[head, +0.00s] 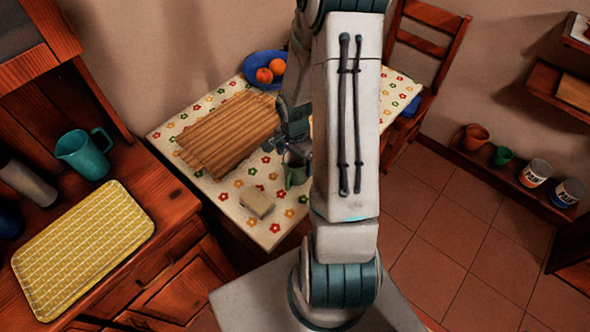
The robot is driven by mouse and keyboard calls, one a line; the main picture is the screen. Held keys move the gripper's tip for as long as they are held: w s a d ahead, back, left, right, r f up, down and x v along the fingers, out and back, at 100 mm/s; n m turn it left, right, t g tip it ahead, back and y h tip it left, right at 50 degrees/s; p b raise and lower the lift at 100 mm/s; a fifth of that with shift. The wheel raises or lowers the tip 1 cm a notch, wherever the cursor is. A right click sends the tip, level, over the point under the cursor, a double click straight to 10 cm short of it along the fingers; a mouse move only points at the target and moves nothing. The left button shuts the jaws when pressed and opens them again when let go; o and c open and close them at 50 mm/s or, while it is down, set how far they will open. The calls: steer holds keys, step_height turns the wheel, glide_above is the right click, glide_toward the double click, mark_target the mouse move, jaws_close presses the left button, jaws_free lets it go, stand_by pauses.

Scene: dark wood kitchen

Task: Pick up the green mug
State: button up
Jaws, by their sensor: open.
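The green mug (295,174) stands on the flower-patterned table (230,190), close to the front edge and partly hidden by my arm. My gripper (283,147) is open and directly above or just behind the mug. The view does not show clearly whether the fingers touch it or are around it. Part of the gripper is hidden behind my arm.
A wooden board (228,132), a beige block (257,203) and a blue bowl (248,70) with oranges (264,76) share the table. A teal jug (82,154) and yellow tray (80,250) are on the left counter. A chair (425,45) stands behind.

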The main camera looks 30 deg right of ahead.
mark_target(295, 165)
steer(key=shift+f, duration=1.85)
steer(key=c, duration=1.3)
steer(key=shift+o, duration=0.2)
steer(key=shift+r, duration=0.1)
